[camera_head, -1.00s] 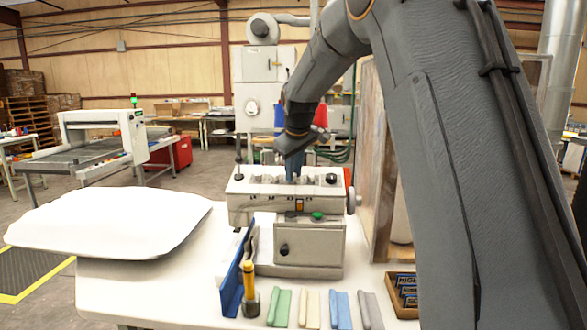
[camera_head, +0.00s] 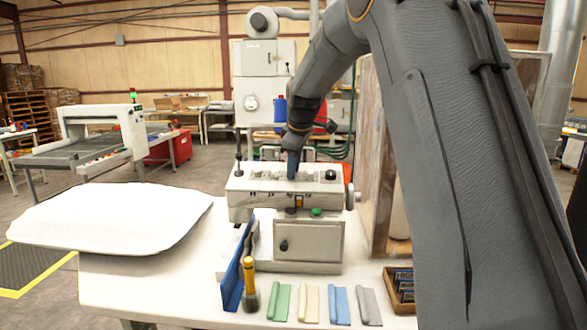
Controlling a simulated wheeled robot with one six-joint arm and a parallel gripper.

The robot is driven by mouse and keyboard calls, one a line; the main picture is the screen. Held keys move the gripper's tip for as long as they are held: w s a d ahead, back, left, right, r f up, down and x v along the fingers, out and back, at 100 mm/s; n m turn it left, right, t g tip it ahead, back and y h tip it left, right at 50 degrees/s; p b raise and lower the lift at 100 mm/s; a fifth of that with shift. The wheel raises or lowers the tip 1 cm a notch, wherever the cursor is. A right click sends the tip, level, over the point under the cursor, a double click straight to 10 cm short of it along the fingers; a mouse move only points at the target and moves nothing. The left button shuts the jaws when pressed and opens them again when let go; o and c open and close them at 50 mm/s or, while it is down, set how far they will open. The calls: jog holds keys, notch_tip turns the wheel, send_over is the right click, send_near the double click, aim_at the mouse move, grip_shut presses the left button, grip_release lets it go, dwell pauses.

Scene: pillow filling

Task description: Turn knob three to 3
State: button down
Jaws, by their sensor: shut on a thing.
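The control box (camera_head: 240,200) stands on the white table, with a row of small knobs along its top. My gripper (camera_head: 292,172) points down at the middle of that row. Its blue fingers are shut on a knob there, which they mostly hide. I cannot read the number markings or the knob's setting at this size. A black knob (camera_head: 331,175) shows at the right end of the top.
A white pillow (camera_head: 110,220) lies at the left of the table. A blue upright plate (camera_head: 236,272) and a yellow-handled tool (camera_head: 249,280) stand in front of the box. Several coloured strips (camera_head: 281,302) and a wooden tray (camera_head: 400,290) lie at the front right.

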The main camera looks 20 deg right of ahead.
jog(key=shift+r, duration=0.1)
jog(key=c, duration=1.6)
grip_release()
jog(key=shift+b+v, duration=1.3)
jog(key=shift+v, duration=2.55)
jog(key=s+a+f+m+g, duration=0.1)
jog(key=s+f+m, duration=0.2)
jog(key=s+f, duration=0.7)
jog(key=s+a+f+m+g+b, duration=0.1)
jog(key=s+f+m, duration=0.3)
jog(key=s+f, duration=0.6)
jog(key=s+a+f+m+g, duration=0.1)
jog(key=s+a+f+m, duration=0.2)
jog(key=s+f, duration=0.7)
jog(key=shift+s+a+g, duration=0.15)
jog(key=shift+s+g, duration=0.25)
jog(key=shift+s, duration=1.75)
